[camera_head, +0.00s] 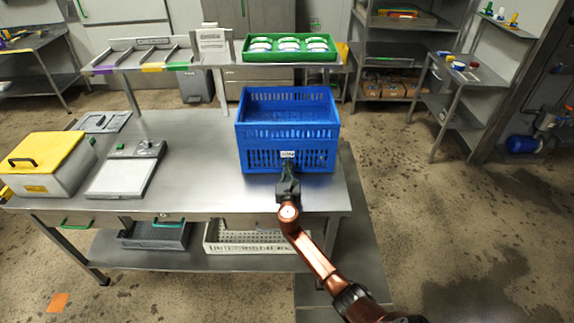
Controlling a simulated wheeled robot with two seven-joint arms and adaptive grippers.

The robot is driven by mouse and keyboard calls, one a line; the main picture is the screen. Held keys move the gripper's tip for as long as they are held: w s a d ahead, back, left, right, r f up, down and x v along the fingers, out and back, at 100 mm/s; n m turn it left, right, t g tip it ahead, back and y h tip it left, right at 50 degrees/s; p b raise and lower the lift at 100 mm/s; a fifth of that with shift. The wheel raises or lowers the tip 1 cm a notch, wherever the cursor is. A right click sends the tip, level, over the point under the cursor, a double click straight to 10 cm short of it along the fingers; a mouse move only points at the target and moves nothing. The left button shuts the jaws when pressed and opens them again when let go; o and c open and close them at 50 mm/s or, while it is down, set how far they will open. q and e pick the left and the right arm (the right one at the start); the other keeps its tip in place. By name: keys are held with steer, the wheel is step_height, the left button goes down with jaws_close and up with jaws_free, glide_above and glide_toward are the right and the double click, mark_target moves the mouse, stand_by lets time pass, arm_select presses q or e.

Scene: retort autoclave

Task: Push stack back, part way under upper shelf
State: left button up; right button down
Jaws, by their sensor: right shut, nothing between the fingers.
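A blue stack of crates (288,131) stands upright on the right part of the steel table (200,190), with a small white label on its front. The upper shelf (222,64) runs along the back of the table, behind and above the stack. My right gripper (288,170) is shut and empty at the lower front of the stack, just below the label. Its fingertips are close to the front wall; I cannot tell if they touch. My left gripper is not in view.
A green tray of white tins (290,47) sits on the upper shelf above the stack. A flat scale (122,177) and a yellow-lidded box (50,160) stand on the left of the table. The table's middle is clear. Baskets lie on the lower shelf.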

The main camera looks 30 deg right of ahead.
steer(key=shift+b+x, duration=1.1)
steer(key=shift+x, duration=1.15)
steer(key=shift+s+a+r+p, duration=0.1)
steer(key=shift+s+a+p, duration=0.25)
steer(key=shift+s+p, duration=0.3)
steer(key=shift+p+v, duration=0.5)
steer(key=shift+v, duration=0.35)
steer(key=shift+p+v, duration=1.25)
steer(key=shift+v, duration=1)
steer(key=shift+s+a, duration=0.15)
steer(key=shift+s, duration=0.1)
steer(key=shift+w+a, duration=0.1)
